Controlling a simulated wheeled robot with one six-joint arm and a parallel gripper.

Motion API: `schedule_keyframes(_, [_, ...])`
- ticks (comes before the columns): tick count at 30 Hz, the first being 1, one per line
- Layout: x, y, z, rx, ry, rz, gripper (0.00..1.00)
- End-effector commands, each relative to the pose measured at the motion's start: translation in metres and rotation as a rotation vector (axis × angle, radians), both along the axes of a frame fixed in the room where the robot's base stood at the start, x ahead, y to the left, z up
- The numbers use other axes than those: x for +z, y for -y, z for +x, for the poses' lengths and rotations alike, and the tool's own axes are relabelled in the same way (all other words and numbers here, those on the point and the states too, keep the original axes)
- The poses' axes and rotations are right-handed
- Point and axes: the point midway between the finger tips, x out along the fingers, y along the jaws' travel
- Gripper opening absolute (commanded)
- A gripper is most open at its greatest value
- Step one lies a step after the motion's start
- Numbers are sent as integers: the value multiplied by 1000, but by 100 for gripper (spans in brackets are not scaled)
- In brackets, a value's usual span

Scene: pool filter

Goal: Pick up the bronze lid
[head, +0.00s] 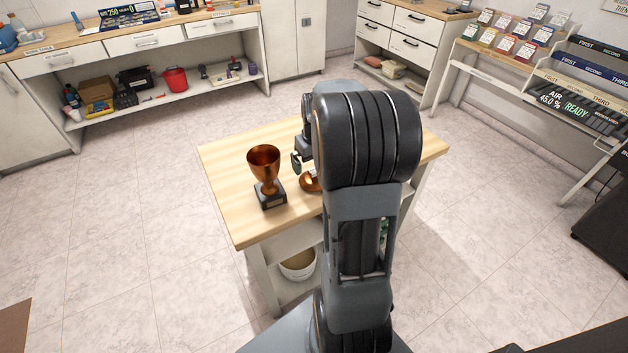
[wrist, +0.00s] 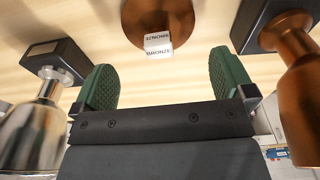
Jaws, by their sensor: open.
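The bronze lid (head: 308,183) lies on the wooden table top, partly hidden behind my arm in the head view. In the wrist view the lid (wrist: 140,18) is a copper-coloured disc with a white block knob (wrist: 158,44) labelled BRONZE. My gripper (wrist: 163,82) is open and empty, its green finger pads spread to either side of the knob's line and apart from it. In the head view my gripper (head: 299,160) is beside the lid, mostly hidden by the arm.
A bronze trophy cup (head: 265,165) on a black base stands left of the lid; it is at right in the wrist view (wrist: 303,95). A silver cup (wrist: 35,120) stands on the other side. The wooden table (head: 240,215) has bare room at its left.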

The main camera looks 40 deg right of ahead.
Motion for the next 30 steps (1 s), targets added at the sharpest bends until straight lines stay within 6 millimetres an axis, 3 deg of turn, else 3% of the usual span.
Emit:
schedule_keyframes(7, [-14,0,1,0,-1,0,100])
schedule_keyframes(18, [-58,1,2,-1,-2,1,100])
schedule_keyframes(27, [-61,1,3,0,1,0,100])
schedule_keyframes(30, [-61,1,3,0,0,0,92])
